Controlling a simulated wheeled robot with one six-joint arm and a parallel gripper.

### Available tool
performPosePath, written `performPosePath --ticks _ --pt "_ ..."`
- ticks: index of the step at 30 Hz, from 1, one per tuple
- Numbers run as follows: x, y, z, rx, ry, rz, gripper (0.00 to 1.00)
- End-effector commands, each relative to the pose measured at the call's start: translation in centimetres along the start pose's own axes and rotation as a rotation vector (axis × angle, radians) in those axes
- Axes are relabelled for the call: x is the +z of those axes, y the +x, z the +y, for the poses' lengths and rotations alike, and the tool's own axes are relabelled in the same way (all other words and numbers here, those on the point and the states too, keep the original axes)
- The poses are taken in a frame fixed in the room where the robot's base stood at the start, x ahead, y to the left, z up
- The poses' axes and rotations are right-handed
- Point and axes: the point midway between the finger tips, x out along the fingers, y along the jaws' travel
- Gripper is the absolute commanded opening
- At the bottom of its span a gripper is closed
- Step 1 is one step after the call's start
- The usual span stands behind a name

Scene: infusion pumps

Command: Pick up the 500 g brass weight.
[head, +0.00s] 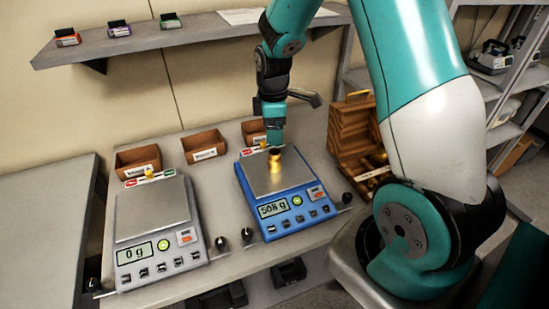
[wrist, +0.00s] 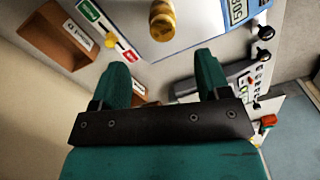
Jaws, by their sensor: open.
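The brass weight (head: 275,164) stands upright on the pan of the blue scale (head: 283,206), whose display reads 508 g. In the wrist view the brass weight (wrist: 162,22) is at the top middle. My gripper (head: 274,146) is over the rear of the blue scale, close to the weight. In the wrist view my gripper (wrist: 161,58) has its two green fingers spread apart. The weight lies beyond the fingertips, roughly centred between them, with nothing held. Whether the fingers are above or behind the weight is hard to tell.
A grey scale (head: 153,215) reading 0 g stands left. Small labelled brown bins (head: 204,147) line the wall. An open wooden box (head: 356,140) with brass weights stands right of the blue scale. A shelf (head: 165,38) hangs above. Small black knobs line the bench front.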

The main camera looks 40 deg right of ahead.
Motion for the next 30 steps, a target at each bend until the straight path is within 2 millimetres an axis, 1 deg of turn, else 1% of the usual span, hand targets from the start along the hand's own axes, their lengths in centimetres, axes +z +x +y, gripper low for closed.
performPosePath --ticks 1,3,6,14,21,25,30 --pt "0.0 1.0 -0.1 -0.007 0.000 -0.003 0.70" --pt "0.0 2.3 -0.1 -0.005 0.000 -0.002 0.70" --pt "0.0 3.7 -0.1 -0.004 0.000 -0.001 0.70" --pt "0.1 5.5 -0.2 -0.004 0.000 -0.001 0.70" --pt "0.4 8.8 -0.4 -0.002 0.000 0.000 0.70" --pt "0.3 9.8 -0.4 0.000 0.000 0.001 0.70" --pt "0.3 9.9 -0.4 0.001 0.000 0.002 0.70"
